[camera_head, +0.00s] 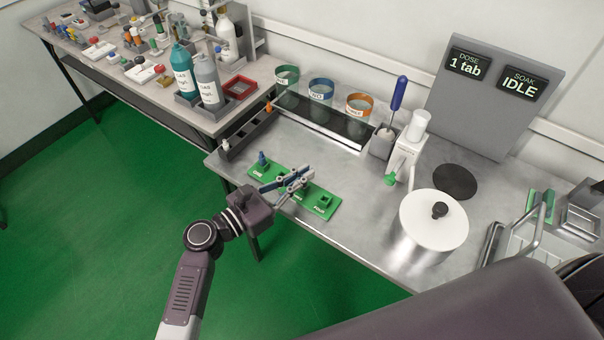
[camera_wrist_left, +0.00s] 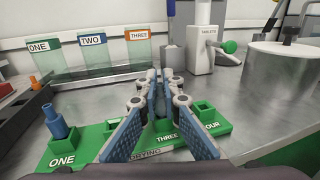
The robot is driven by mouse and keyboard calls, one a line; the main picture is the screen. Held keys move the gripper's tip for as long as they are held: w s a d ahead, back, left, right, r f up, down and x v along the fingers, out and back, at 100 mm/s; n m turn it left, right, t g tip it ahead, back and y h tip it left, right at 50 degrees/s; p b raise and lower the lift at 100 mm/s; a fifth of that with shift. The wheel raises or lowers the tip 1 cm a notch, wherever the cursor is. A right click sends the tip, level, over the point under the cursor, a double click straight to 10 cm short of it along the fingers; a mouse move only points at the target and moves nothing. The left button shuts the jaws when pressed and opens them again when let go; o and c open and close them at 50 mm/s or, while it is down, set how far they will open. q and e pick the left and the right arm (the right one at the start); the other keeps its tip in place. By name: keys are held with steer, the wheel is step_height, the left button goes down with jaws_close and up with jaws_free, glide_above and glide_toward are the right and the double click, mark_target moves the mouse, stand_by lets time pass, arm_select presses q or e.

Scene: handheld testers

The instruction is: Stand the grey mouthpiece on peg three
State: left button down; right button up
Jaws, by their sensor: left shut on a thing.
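The green drying board (camera_head: 259,177) lies at the front left of the steel table. In the left wrist view (camera_wrist_left: 90,158) its labels ONE, THREE and FOUR can be read. A blue mouthpiece (camera_wrist_left: 55,122) stands on peg one. Peg four (camera_wrist_left: 203,111) is bare. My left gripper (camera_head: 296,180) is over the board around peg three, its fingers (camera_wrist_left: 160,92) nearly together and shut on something. The fingers mostly hide the held piece, which looks like the grey mouthpiece. They also hide peg three, so I cannot tell whether the piece touches it. My right gripper is not in view.
A dark rack (camera_head: 250,134) with an orange mouthpiece (camera_head: 268,107) stands at the table's left edge. Behind are labelled beakers ONE, TWO and THREE (camera_head: 359,107). A tablet dispenser (camera_head: 404,152) and a lidded pot (camera_head: 434,222) stand to the right. Bare steel lies between board and pot.

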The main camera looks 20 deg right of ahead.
arm_select(q)
steer(key=shift+f, duration=0.2)
steer(key=c, duration=2)
jaws_free()
steer(key=shift+c, duration=0.2)
